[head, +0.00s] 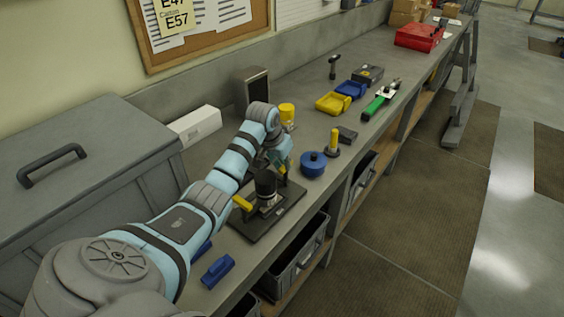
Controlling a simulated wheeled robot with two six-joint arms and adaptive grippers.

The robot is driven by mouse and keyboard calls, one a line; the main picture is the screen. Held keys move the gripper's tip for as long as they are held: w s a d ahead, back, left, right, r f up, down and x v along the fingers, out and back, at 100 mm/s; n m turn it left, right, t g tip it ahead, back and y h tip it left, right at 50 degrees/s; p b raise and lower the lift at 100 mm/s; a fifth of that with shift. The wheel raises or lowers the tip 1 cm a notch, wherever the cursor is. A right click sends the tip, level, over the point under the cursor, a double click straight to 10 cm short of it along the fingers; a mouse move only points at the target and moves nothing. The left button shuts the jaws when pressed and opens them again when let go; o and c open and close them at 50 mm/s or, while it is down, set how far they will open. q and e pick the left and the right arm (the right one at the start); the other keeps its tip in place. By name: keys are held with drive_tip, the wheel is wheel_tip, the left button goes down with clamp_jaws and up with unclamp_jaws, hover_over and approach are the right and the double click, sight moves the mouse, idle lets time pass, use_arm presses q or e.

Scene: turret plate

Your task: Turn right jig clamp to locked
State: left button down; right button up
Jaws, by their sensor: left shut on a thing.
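A dark jig plate (254,228) lies on the workbench in front of my left arm. A black cylindrical part (266,185) stands upright on it. A yellow clamp handle (242,203) sticks out on the left side of the plate. On the right side, the right jig clamp (283,171) shows a small yellow part. My left gripper (282,164) is over this clamp and shut on it. The fingers and arm hide much of the clamp, so its exact turn angle cannot be told. My right gripper is not in view.
A blue round pot (313,164) and a yellow-handled post (333,142) stand close right of the gripper. A yellow cylinder (287,113) stands behind it. A blue block (217,270) lies near the front edge. Bins and tools lie farther along the bench (300,88).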

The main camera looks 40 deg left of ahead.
use_arm(q)
drive_tip(key=n, duration=0.2)
drive_tip(key=n+y, duration=0.1)
drive_tip(key=n, duration=0.1)
drive_tip(key=n+g+y, duration=0.1)
drive_tip(key=n, duration=0.1)
drive_tip(key=shift+w+d+n, duration=0.2)
drive_tip(key=shift+d+n, duration=0.1)
drive_tip(key=shift+d, duration=0.05)
drive_tip(key=shift+w+d+n+g+y+b, duration=0.15)
drive_tip(key=shift+n+g+y+b, duration=0.35)
drive_tip(key=shift+n, duration=1.25)
drive_tip(key=shift+w+a+n+g+y+b, duration=0.2)
drive_tip(key=shift+n+g+b, duration=0.5)
drive_tip(key=shift+n, duration=1)
drive_tip(key=shift+w+d+n+g+y+b, duration=0.15)
drive_tip(key=shift+n+g+y+b, duration=0.35)
drive_tip(key=shift+n, duration=1.25)
drive_tip(key=c, duration=1.6)
unclamp_jaws()
drive_tip(key=shift+s+f, duration=0.1)
drive_tip(key=shift+o, duration=0.2)
drive_tip(key=shift+a+f, duration=0.1)
drive_tip(key=shift+a, duration=0.1)
